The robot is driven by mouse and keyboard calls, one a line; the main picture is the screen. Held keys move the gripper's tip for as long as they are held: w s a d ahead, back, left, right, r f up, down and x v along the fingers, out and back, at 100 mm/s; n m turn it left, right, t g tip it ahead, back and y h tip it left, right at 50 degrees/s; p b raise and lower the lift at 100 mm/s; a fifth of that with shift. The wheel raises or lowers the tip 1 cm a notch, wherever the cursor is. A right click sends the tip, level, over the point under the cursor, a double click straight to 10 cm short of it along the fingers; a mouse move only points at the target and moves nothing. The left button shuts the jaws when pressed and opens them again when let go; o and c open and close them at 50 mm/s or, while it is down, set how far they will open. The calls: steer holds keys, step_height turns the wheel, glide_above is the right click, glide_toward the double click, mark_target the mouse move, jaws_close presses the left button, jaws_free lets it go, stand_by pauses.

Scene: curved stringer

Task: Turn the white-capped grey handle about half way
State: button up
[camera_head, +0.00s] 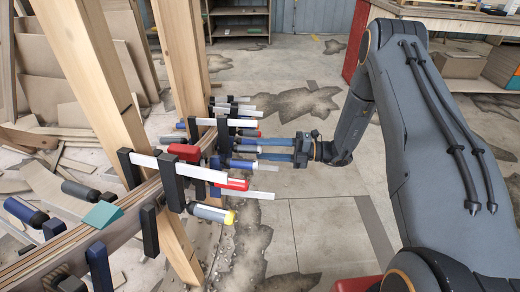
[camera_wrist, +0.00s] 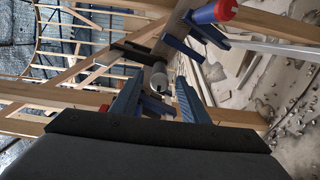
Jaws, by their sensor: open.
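The white-capped grey handle (camera_wrist: 159,79) shows in the wrist view, end-on and a little beyond my fingers. In the head view I cannot clearly pick it out among the crowded clamps beside my fingertips. My gripper (camera_head: 240,149) points left toward the clamps on the curved wooden stringer (camera_head: 50,253). Its two blue fingers are apart, and in the wrist view the handle appears between the tips of my gripper (camera_wrist: 158,90). I cannot tell whether either finger touches it.
A yellow-capped grey handle (camera_head: 212,214) and a red handle (camera_head: 236,184) stick out nearer the camera. In the wrist view, a blue clamp with a red end (camera_wrist: 214,12) is close above right. Wooden posts (camera_head: 184,60) rise behind. The floor (camera_head: 310,215) right of the clamps is open.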

steer(key=shift+d, duration=0.1)
steer(key=s+d, duration=0.1)
steer(key=d, duration=0.8)
steer(key=shift+b, duration=0.35)
steer(key=shift+s, duration=0.15)
stand_by(0.3)
